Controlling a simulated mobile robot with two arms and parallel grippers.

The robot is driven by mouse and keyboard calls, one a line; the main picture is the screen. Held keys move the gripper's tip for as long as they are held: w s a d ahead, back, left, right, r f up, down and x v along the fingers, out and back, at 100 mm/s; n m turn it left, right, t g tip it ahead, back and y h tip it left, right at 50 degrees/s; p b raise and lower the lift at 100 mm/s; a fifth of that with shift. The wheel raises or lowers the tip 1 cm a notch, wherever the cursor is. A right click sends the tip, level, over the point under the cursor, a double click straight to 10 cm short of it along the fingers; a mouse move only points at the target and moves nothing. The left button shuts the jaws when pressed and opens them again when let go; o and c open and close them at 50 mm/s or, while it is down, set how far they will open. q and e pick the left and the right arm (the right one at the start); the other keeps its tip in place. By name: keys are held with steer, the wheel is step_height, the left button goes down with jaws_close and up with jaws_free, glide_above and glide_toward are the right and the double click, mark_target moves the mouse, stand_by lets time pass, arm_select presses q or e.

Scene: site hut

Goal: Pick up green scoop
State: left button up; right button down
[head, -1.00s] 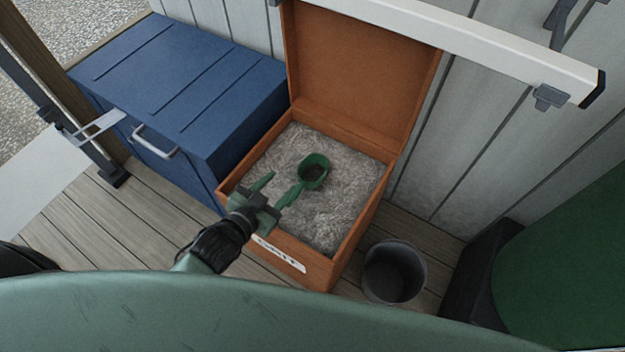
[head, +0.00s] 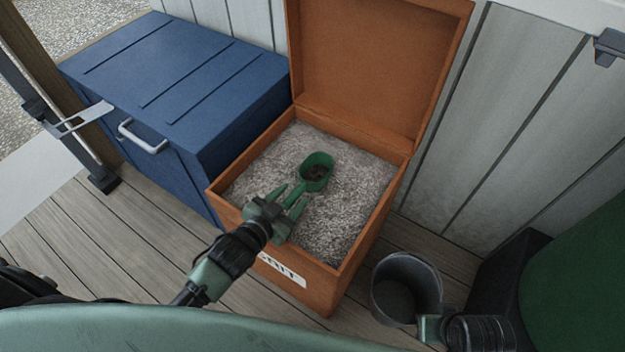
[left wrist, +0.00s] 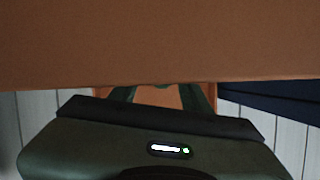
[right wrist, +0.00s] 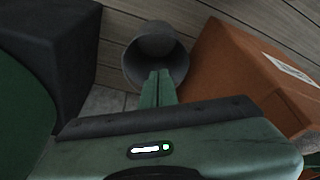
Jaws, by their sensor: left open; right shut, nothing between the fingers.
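The green scoop (head: 316,171) lies on the grey grit in the open orange box, its cup toward the back and its handle pointing at the front wall. My left gripper (head: 289,199) is open above the box's front part. Its fingers appear on either side of the handle end in the head view, but I cannot tell whether they are level with it. The left wrist view shows both fingers spread (left wrist: 160,100) under a wide orange-brown surface. My right gripper (right wrist: 158,86) is shut and empty, near the dark bucket; part of it shows in the head view.
The orange box (head: 337,285) has its lid raised at the back. A blue chest (head: 190,85) stands close on its left. A dark grey bucket (head: 405,290) stands on the plank floor to its right. A pale panelled wall (head: 510,110) is behind.

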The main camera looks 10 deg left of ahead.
mark_target(299, 191)
arm_select(q)
steer(key=shift+b+x, duration=0.3)
steer(key=shift+x, duration=1.3)
steer(key=shift+d, duration=0.1)
jaws_close()
arm_select(e)
steer(key=v, duration=0.3)
steer(key=shift+r, duration=0.35)
